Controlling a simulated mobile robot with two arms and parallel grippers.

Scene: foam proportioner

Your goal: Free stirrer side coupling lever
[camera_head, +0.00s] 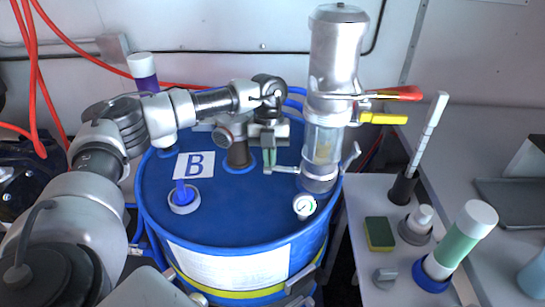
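A metal and clear cylinder, the stirrer unit (334,65), stands upright on the blue drum (235,215). Low on its side, a silver coupling lever (286,169) sticks out to the left. A second silver lever (350,156) sticks out to the right and angles up. My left gripper (269,162) points down just left of the cylinder, with its fingertips at the outer end of the left lever. The fingers look close together; whether they touch or grip the lever end is unclear. My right gripper is out of view.
Red (397,93) and yellow (384,118) valve handles stick out right of the cylinder. A pressure gauge (304,206) sits at its foot. A grey side table (385,210) holds a sponge (379,234) and bottles. Red hoses hang at left.

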